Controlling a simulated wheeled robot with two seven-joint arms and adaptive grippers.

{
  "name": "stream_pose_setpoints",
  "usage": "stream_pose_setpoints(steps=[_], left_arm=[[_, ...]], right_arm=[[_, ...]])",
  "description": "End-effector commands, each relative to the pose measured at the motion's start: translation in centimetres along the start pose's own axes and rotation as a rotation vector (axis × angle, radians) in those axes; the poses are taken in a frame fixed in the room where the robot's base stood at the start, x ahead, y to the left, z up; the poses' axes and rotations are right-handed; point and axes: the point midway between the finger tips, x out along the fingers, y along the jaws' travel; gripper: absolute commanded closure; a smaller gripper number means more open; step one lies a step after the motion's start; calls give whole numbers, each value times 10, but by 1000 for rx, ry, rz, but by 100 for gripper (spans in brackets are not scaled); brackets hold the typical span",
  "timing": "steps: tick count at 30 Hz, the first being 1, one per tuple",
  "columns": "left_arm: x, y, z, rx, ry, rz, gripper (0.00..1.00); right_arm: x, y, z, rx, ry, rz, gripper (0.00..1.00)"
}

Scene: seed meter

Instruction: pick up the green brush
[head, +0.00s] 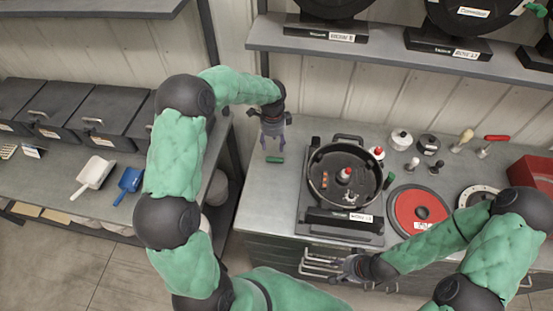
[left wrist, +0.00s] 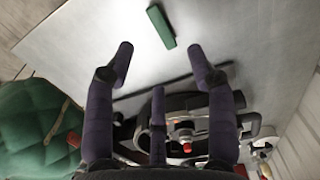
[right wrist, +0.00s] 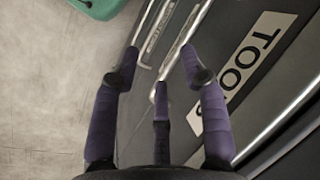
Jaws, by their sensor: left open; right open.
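The green brush (head: 275,160) is a small green bar lying on the grey worktop, left of the seed meter. It also shows in the left wrist view (left wrist: 161,27), lying flat beyond the fingertips. My left gripper (head: 273,140) is open and empty above the worktop, just behind the brush in the head view. In the left wrist view its fingers (left wrist: 160,52) are spread wide and apart from the brush. My right gripper (head: 345,268) is open and empty at the front of the bench. In the right wrist view its fingers (right wrist: 160,80) are near metal drawer handles.
The black round seed meter (head: 343,175) stands right of the brush. A red disc (head: 417,208) lies further right, with several knobs and tools behind it. A side shelf at left holds a white scoop (head: 94,172) and a blue scoop (head: 129,180). The worktop around the brush is clear.

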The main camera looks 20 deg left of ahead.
Motion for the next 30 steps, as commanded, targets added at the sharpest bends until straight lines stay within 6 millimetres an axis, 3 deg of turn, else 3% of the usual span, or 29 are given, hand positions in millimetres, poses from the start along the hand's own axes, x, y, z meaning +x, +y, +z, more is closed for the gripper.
stream_pose_setpoints(steps=[7,17,24,30], left_arm=[[37,1,-1,-2,1,4,44],[62,2,-4,-1,1,4,44],[95,1,-8,-1,1,3,44],[100,1,-8,-2,1,0,44]], right_arm=[[1,0,0,0,0,0,56],[2,1,0,0,0,0,56],[4,1,0,0,0,0,56],[4,1,0,0,0,0,56]])
